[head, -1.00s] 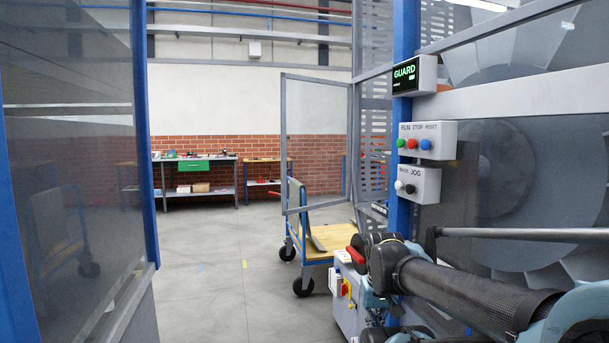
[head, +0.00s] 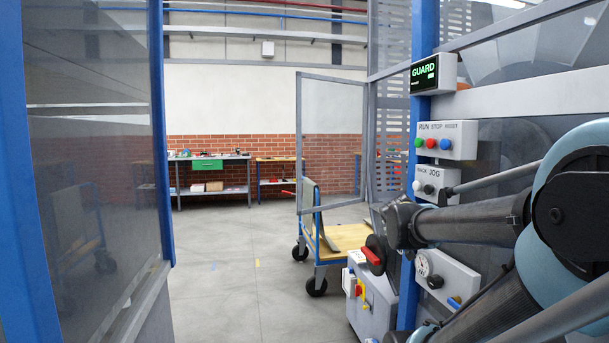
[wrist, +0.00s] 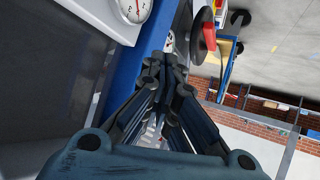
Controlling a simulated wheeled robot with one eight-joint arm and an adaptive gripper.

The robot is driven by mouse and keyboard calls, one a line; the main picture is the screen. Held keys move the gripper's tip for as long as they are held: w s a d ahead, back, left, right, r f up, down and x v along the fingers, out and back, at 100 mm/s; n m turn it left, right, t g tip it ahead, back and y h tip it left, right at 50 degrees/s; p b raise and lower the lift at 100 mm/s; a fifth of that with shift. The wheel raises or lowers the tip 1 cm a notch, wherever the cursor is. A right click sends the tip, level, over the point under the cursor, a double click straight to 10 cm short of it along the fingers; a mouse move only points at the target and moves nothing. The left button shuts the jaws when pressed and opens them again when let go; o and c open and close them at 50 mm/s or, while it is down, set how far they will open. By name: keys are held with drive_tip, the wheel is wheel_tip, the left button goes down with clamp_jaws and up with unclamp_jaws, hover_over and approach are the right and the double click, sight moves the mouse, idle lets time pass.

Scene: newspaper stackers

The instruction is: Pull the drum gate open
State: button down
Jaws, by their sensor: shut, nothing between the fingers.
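A tall framed panel with clear or fine-mesh infill (head: 329,78) stands swung out beyond the blue post, hinged at its right side; it looks like the gate, but I cannot be sure. Large grey drum shapes show behind the guard (head: 580,50) at the right. My gripper (wrist: 165,65) is shut and empty in the wrist view, its fingertips close to the blue post (wrist: 150,50). A black disc with a red handle (wrist: 208,32) lies beyond the fingertips; it also shows in the head view (head: 374,254). My gripper's fingers are not clearly visible in the head view.
A control box (head: 446,140) and a GUARD display (head: 432,74) are on the blue post (head: 424,30). A flatbed cart (head: 345,236) stands below the panel. A machine box (head: 370,310) stands near my arm. Floor (head: 225,270) at centre left is clear.

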sight(303, 170)
drive_tip(key=w+a+r+n+t+y, duration=0.2)
drive_tip(key=w+a+r+t, duration=0.25)
drive_tip(key=w+r, duration=0.3)
drive_tip(key=w+a+r+n+t+y, duration=0.1)
drive_tip(key=w+a+r+t+y, duration=0.15)
drive_tip(key=w+a+r, duration=0.4)
drive_tip(key=w+a+r+n+g+y, duration=0.25)
drive_tip(key=a+n+y, duration=0.2)
drive_tip(key=a, duration=0.35)
drive_tip(key=w+a+r+n+g+y, duration=0.1)
drive_tip(key=w+a+n+y, duration=0.2)
drive_tip(key=a+y, duration=0.35)
drive_tip(key=shift+m+h, duration=0.25)
drive_tip(key=shift+h, duration=0.1)
drive_tip(key=x, duration=1.4)
drive_tip(key=shift+a, duration=0.15)
drive_tip(key=shift+w, duration=0.1)
